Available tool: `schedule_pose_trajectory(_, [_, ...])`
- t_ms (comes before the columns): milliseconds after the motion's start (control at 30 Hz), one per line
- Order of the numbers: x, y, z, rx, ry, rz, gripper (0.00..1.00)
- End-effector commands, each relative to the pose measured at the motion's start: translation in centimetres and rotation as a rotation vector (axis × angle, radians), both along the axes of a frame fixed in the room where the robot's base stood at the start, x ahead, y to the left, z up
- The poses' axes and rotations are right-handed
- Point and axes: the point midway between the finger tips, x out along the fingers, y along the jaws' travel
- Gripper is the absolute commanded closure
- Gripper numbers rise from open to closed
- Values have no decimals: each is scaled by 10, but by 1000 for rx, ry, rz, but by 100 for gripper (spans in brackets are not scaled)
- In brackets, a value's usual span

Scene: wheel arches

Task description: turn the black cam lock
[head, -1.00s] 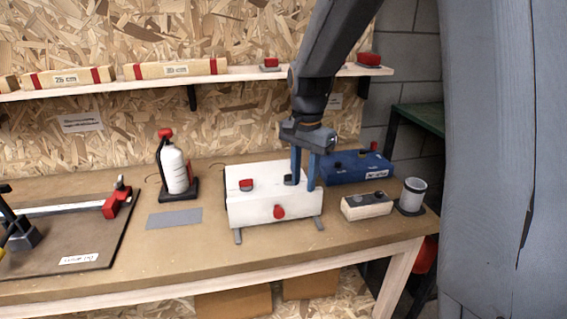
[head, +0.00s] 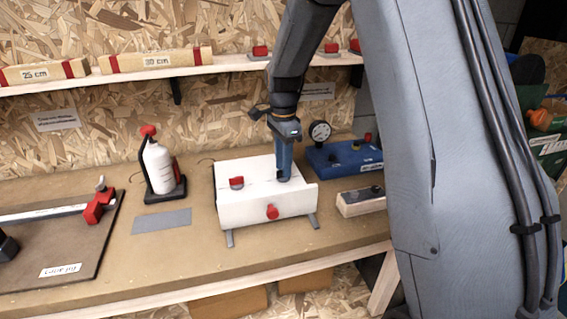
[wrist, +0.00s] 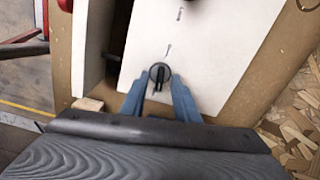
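The black cam lock (wrist: 158,77) is a round black knob with a raised bar on the top face of a white box (head: 235,208). In the wrist view its bar points roughly up the picture, near a short dark line on the box. My gripper (wrist: 159,84) is open, with one blue finger on each side of the knob. I cannot tell whether the fingertips touch it. In the head view my gripper (head: 284,178) points down at the right part of the box top and hides most of the knob.
The box also carries a red knob on top (head: 237,182) and one on its front (head: 272,212). A blue box with a gauge (head: 345,158) and a small pale block (head: 362,202) stand to the right. A white bottle (head: 160,168) stands left. A shelf (head: 225,65) runs behind my arm.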

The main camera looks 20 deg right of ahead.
Motion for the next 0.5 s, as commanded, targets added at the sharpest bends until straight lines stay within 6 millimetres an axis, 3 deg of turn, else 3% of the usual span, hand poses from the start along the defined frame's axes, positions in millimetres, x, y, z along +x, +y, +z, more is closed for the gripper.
schedule_pose_trajectory(333, [0, 0, -5, 0, 0, 0, 72])
schedule_pose_trajectory(500, [0, 0, -5, 0, 0, 0, 100])
